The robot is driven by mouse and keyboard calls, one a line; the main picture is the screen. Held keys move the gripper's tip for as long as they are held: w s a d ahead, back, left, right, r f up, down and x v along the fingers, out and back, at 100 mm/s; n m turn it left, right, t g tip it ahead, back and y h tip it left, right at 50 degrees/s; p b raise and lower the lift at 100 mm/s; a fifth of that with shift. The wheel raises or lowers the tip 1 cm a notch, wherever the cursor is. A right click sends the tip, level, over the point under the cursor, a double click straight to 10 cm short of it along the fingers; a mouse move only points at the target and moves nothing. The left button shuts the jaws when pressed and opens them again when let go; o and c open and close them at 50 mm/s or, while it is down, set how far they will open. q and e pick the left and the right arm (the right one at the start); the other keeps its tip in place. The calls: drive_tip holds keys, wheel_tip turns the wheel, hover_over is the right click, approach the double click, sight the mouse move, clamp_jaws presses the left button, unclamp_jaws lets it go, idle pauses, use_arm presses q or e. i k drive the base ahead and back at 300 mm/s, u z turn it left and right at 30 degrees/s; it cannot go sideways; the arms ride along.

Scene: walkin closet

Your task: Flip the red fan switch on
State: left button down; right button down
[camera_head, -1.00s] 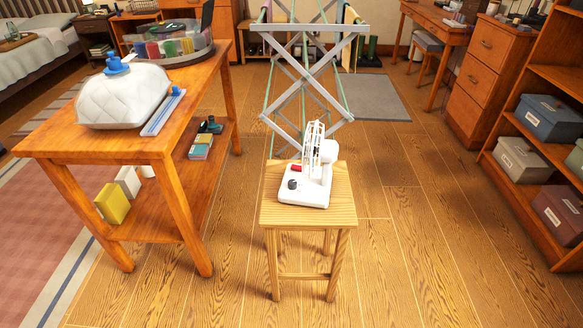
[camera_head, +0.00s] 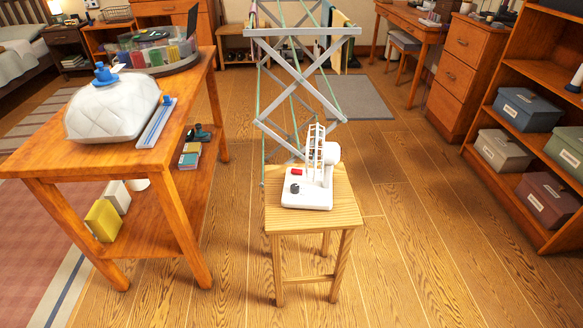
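A small white fan (camera_head: 315,160) stands upright on a light wooden stool (camera_head: 340,213) in the middle of the head view. Its caged head faces left and its motor housing is on the right. The red switch (camera_head: 297,172) sits on the white base, with a dark round knob (camera_head: 295,188) just in front of it. Whether the switch is on or off is too small to tell. Neither of my grippers shows in the view.
A wooden table (camera_head: 45,155) with a white quilted container (camera_head: 112,108) stands left of the stool. A folding drying rack (camera_head: 300,75) is right behind the stool. Shelves with boxes (camera_head: 530,108) line the right. Floor (camera_head: 420,240) is clear in front and to the right.

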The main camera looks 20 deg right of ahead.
sight(296, 171)
drive_tip(key=i, duration=0.5)
drive_tip(key=z, duration=1.25)
